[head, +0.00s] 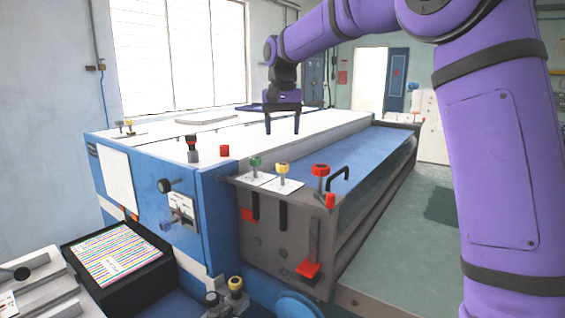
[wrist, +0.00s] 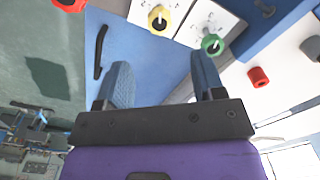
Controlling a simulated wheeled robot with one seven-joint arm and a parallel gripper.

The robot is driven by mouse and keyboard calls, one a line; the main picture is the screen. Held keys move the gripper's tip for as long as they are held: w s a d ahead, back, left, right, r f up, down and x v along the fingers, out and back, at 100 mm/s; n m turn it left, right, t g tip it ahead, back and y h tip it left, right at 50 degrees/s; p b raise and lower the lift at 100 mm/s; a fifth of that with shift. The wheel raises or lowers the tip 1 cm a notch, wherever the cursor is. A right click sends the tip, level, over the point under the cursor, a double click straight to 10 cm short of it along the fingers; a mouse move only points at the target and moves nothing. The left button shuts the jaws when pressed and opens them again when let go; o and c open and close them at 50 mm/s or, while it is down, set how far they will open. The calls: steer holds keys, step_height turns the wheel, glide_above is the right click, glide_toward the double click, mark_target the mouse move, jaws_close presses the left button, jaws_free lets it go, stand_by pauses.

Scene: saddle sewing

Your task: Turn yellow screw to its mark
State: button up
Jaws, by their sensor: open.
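A yellow screw (head: 283,170) stands upright on a white plate (head: 289,188) at the near end of the machine. It also shows in the wrist view (wrist: 158,18) at the top, with small dark marks on its plate. The marks are too small to read. My gripper (head: 282,131) hangs above and behind the screw in the head view, pointing down. In the wrist view my gripper's two fingers (wrist: 162,72) are wide apart with nothing between them. The yellow screw lies beyond the fingertips and is untouched.
A green screw (head: 255,163) stands left of the yellow one and a taller red screw (head: 320,171) right of it. A black handle (head: 340,179) and a red cap (head: 224,151) are close by. Other yellow knobs (head: 235,284) sit lower front and far left.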

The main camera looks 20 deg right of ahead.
mark_target(282, 164)
step_height(282, 164, down, 9)
steer(key=shift+f, duration=0.2)
stand_by(0.3)
steer(key=c, duration=0.9)
steer(key=shift+c, duration=0.2)
